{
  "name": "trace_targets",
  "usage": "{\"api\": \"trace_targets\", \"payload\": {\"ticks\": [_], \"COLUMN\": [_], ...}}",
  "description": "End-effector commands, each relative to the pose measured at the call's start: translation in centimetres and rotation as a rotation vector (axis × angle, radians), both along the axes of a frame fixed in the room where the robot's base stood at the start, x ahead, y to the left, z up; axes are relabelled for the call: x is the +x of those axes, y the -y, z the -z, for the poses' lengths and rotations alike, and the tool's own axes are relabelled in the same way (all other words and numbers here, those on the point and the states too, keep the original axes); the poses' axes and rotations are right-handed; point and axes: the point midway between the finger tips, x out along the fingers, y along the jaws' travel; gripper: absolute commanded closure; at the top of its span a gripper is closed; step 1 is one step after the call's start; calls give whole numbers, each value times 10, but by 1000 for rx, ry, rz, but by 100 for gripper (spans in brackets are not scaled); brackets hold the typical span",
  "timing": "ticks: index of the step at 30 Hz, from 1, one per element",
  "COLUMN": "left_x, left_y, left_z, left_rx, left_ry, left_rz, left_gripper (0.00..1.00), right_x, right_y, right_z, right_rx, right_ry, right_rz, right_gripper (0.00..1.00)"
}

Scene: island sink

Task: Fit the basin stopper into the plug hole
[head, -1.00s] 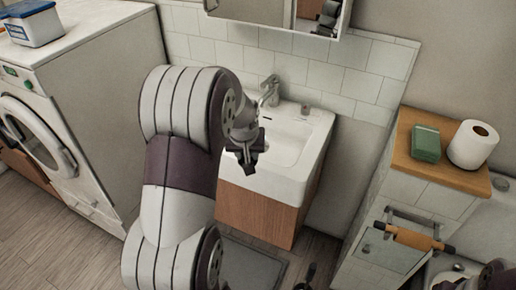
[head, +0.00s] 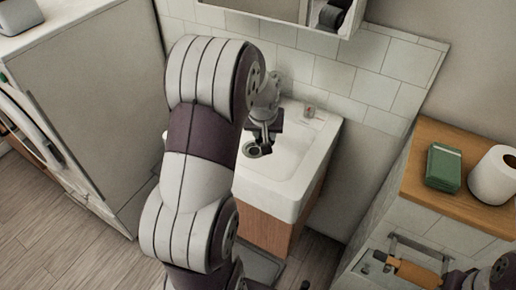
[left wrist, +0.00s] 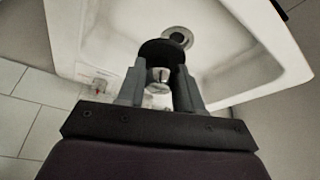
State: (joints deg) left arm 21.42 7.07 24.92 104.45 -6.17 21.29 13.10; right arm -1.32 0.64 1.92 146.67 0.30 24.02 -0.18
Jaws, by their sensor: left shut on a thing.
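My left gripper (left wrist: 158,82) is shut on the basin stopper. The stopper has a dark round disc (left wrist: 160,50) and a shiny metal knob (left wrist: 158,77), which sits between the fingers. The plug hole (left wrist: 178,36) is a chrome ring with a dark centre in the white basin (left wrist: 110,30). In the left wrist view the disc lies just left of and below the hole, partly covering its ring; the exact gap cannot be told. In the head view my left gripper (head: 264,130) is over the basin (head: 297,165).
The tap is behind my left gripper, mostly hidden in the head view. A small item (head: 309,110) stands on the basin's back rim. A mirror cabinet (head: 290,10) hangs above. To the right, a wooden-topped cabinet (head: 465,128) holds a green box (head: 443,167) and a paper roll (head: 495,172).

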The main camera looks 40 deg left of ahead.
Motion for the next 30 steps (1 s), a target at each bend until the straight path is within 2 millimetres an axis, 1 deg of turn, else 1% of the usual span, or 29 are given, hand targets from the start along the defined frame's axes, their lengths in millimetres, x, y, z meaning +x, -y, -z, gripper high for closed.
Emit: {"api": "trace_targets", "payload": {"ticks": [1,6,9,10,11,14,16,20,27,30], "left_x": [0,0,0,0,0,1,3,17,51,62], "left_y": [0,0,0,0,0,-1,-5,-23,-64,-79], "left_z": [9,30,38,46,51,57,61,75,107,118], "left_rx": [0,1,1,1,1,1,0,0,0,0], "left_ry": [1,2,2,1,1,2,1,-1,1,2], "left_rz": [0,1,1,1,1,1,-1,-2,-2,-2], "left_gripper": [94,94,94,94,94,94,94,94,94,94], "right_x": [0,0,0,0,0,0,0,0,0,0], "right_y": [0,0,0,0,0,0,0,0,0,0], "right_z": [8,21,26,32,35,38,38,36,36,36], "right_rx": [0,0,0,0,0,0,0,0,0,0], "right_ry": [0,0,0,0,0,0,0,0,0,0], "right_rz": [0,0,0,0,0,0,0,0,0,0], "right_gripper": [57,57,57,57,57,57,57,57,57,57]}}
